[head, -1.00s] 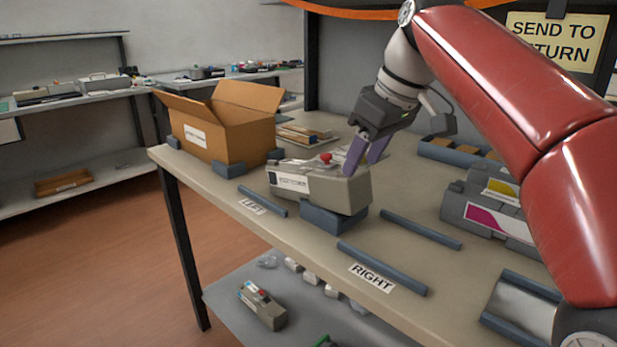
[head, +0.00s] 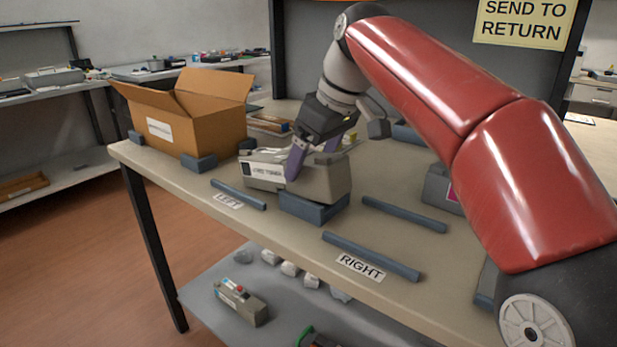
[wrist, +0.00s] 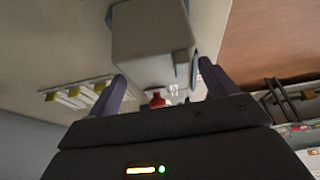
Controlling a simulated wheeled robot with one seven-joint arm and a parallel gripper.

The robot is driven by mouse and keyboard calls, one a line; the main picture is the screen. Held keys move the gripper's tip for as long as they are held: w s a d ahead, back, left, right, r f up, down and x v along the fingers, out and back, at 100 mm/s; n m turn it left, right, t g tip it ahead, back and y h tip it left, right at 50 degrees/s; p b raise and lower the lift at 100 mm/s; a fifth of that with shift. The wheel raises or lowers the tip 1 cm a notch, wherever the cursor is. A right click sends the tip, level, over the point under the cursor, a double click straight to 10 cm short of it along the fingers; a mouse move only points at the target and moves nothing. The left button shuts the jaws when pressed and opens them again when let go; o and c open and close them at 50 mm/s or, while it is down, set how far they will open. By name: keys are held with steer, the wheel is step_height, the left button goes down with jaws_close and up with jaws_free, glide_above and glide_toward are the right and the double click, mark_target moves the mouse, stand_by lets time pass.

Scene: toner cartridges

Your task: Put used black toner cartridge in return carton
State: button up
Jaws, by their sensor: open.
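A grey toner cartridge (head: 323,182) with a white label lies on a blue-grey support block (head: 315,208) near the table's front edge. Its label looks like "used toner", but the print is small. My gripper (head: 312,162) is open over the cartridge, with a purple finger in front of its upper part. In the wrist view the grey cartridge body (wrist: 150,35) and a red knob (wrist: 157,99) lie between my spread fingers (wrist: 163,72). I cannot tell whether they touch it. The return carton (head: 205,128), brown with open flaps, stands at the table's left end.
Blue-grey blocks (head: 198,162) flank the carton. Low rails (head: 372,257) marked LEFT and RIGHT lie along the table front. A grey unit with a magenta patch (head: 440,186) is partly behind my arm. A lower shelf holds another cartridge (head: 241,301). A SEND TO RETURN sign (head: 524,22) hangs behind.

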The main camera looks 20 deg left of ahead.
steer(key=shift+x, duration=1.45)
steer(key=shift+r, duration=0.1)
steer(key=c, duration=1.4)
steer(key=shift+r+p, duration=0.65)
steer(key=shift+r, duration=4.35)
steer(key=shift+c, duration=0.2)
